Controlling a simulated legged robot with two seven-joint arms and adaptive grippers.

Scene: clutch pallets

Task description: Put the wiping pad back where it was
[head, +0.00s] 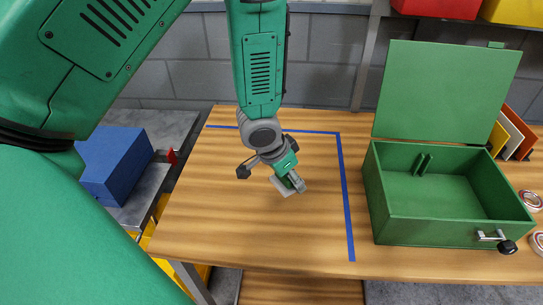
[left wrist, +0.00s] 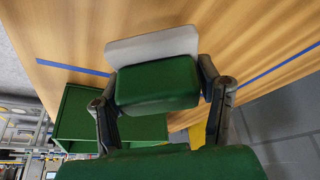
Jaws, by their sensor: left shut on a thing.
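The wiping pad has a green grip block (left wrist: 155,86) and a pale grey-white sole (left wrist: 150,46), seen large in the left wrist view. My left gripper (left wrist: 160,80) is shut on the green block, with one finger on each side. In the head view my left gripper (head: 293,183) is low over the wooden table (head: 230,215), inside the blue-taped area. The pad's pale sole (head: 280,187) shows beneath it, partly hidden by the fingers. I cannot tell whether the sole touches the table. My right gripper is in neither view.
Blue tape (head: 345,200) marks the table. An open green box (head: 445,230) with a raised lid (head: 445,90) and a front latch stands to the right. A blue box (head: 115,165) stands at left.

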